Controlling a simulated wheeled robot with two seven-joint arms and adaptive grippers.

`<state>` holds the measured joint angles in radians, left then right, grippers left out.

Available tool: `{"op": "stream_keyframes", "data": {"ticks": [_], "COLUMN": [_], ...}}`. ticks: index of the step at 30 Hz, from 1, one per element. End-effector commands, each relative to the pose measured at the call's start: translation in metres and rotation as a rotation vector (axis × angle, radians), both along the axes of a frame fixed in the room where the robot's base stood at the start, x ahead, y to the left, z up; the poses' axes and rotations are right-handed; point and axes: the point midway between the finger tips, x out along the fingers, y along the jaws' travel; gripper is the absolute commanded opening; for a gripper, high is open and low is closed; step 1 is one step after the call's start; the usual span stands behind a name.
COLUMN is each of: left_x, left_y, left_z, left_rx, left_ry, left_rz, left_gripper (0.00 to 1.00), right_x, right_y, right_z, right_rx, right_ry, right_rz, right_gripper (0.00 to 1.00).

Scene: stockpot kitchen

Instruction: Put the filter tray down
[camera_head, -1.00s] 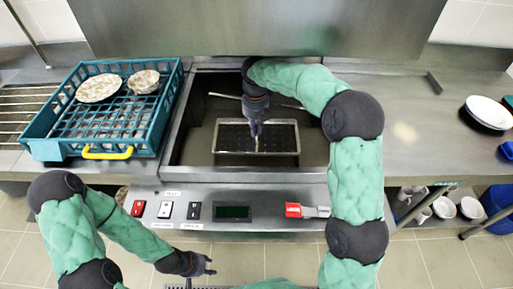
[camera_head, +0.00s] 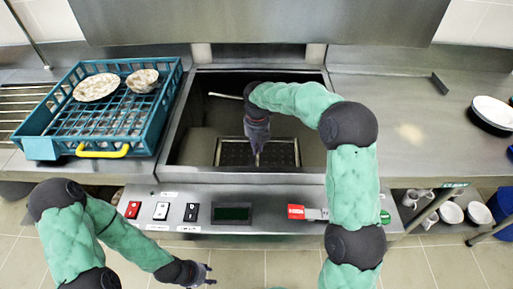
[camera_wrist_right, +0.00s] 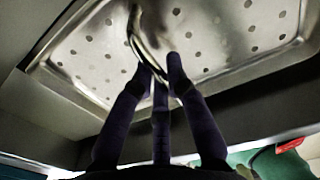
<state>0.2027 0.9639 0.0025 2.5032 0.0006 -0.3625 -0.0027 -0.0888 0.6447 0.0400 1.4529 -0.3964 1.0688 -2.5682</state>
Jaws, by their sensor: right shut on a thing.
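The filter tray (camera_head: 231,147) is a metal pan with a perforated bottom and a raised handle, inside the open well of the steel machine (camera_head: 185,178). Its front edge is hidden behind the well's front wall. My right gripper (camera_head: 258,163) reaches down over the tray's middle. In the right wrist view, its dark fingers (camera_wrist_right: 164,72) are shut on the curved handle of the tray (camera_wrist_right: 90,65). I cannot tell whether the tray touches anything beneath it. My left gripper (camera_head: 208,274) is open and empty, in front of the control panel.
A teal rack (camera_head: 40,148) with two dishes stands left of the well.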

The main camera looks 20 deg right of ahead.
Motion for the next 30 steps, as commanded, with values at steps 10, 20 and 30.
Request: {"op": "stream_keyframes", "data": {"ticks": [10, 20, 30], "left_x": [0.000, 0.000, 0.000], "left_y": [0.000, 0.000, 0.000], "left_z": [0.001, 0.001, 0.021], "left_rx": [0.000, 0.000, 0.000], "left_ry": [0.000, 0.000, 0.000], "left_rz": [0.000, 0.000, 0.000], "left_gripper": [0.40, 0.40, 0.40], "right_x": [0.000, 0.000, 0.000], "right_y": [0.000, 0.000, 0.000], "right_z": [-0.002, 0.000, 0.039], "right_rx": [0.000, 0.000, 0.000], "right_ry": [0.000, 0.000, -0.001], "right_rz": [0.001, 0.001, 0.001], "right_gripper": [0.39, 0.39, 0.39]}}
